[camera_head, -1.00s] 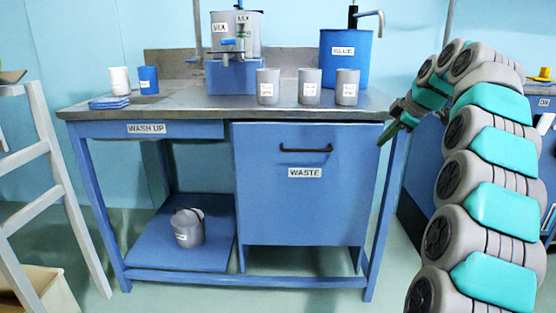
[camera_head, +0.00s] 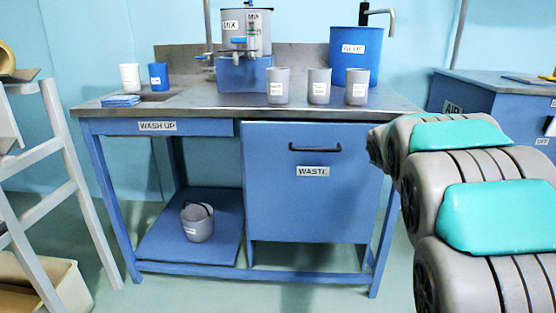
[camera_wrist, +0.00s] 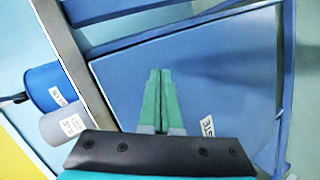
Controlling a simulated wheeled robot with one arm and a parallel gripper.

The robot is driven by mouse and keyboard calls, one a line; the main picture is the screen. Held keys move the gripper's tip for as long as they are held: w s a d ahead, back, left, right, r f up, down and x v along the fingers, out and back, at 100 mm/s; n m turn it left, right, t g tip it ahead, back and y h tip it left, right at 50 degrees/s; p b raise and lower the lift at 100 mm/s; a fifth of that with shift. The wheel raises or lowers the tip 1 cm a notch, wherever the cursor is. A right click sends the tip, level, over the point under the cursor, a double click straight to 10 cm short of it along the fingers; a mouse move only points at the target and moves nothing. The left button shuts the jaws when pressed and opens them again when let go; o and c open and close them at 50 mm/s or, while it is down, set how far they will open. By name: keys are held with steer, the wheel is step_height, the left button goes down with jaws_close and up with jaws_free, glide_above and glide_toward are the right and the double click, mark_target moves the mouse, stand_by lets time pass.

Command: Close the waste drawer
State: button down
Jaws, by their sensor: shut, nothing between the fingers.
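The waste drawer (camera_head: 312,205) is a blue front with a black bar handle (camera_head: 315,148) and a WASTE label, under the bench's right side. A narrow gap shows above its front; I cannot tell how far it stands out. In the wrist view, the drawer front (camera_wrist: 235,65) fills the middle and right, turned sideways, with part of its label at lower right. My gripper (camera_wrist: 160,72) is shut and empty, its green fingertips over the front's upper right part. Contact is unclear. The handle is not visible in the wrist view. In the head view my arm hides the gripper.
A grey pail (camera_head: 197,222) sits on the lower shelf. A ladder-like stand (camera_head: 65,160) is at left, a blue AIR bench (camera_head: 475,105) at right. Floor in front is clear.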

steer(key=s+a+f+n+t+y+p, duration=0.1)
steer(key=s+a+f+n+t+y, duration=0.1)
steer(key=a+n+t+y, duration=0.15)
steer(key=n+g+y+p, duration=0.3)
steer(key=n+y, duration=0.8)
steer(key=y, duration=0.1)
glide_toward(286, 156)
steer(key=s+a, duration=0.2)
steer(key=s, duration=0.5)
steer(key=shift+n, duration=0.25)
steer(key=x, duration=0.4)
steer(key=w+d+p+x, duration=0.1)
steer(key=x, duration=0.7)
steer(key=shift+w+d+f, duration=0.1)
steer(key=shift+w, duration=0.25)
steer(key=shift+w+p, duration=0.3)
steer(key=shift+w, duration=0.2)
steer(key=shift+w+f+b, duration=0.1)
steer(key=shift+w+b, duration=0.35)
steer(key=shift+w, duration=1.9)
steer(key=shift+w+d+r, duration=0.1)
steer(key=shift+w+r, duration=0.05)
steer(key=shift+r, duration=0.15)
